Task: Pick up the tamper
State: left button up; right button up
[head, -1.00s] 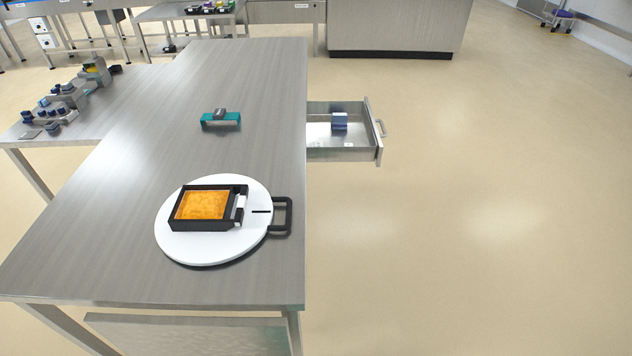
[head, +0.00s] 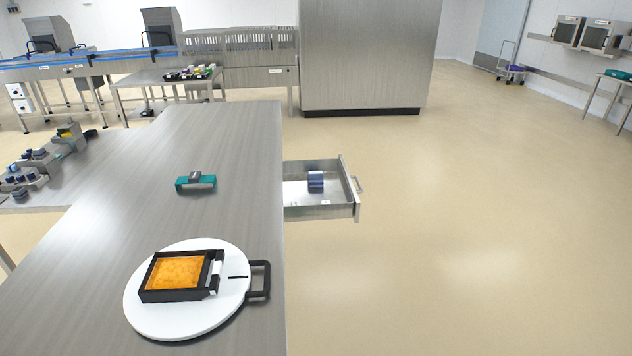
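No object is labelled as the tamper, and I cannot tell for certain which one it is. A teal bar-shaped piece with a grey block on top (head: 195,182) rests on the steel table (head: 225,140), behind the white disc. A small blue block-like object (head: 316,181) sits in the open drawer (head: 340,212) at the table's right side. Neither of my grippers is in view.
A round white turntable (head: 190,322) with a black handle (head: 262,280) carries a black frame (head: 176,295) around an orange filling (head: 174,272). Several dark blue and grey parts (head: 30,172) stand on the left side table. The floor right of the drawer is clear.

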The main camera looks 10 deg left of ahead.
aim_at(315, 178)
jog(key=u, duration=1.35)
jog(key=k, duration=0.45)
jog(key=k+l+u, duration=0.1)
jog(key=u, duration=1.35)
jog(key=l+u, duration=0.1)
jog(key=l, duration=3)
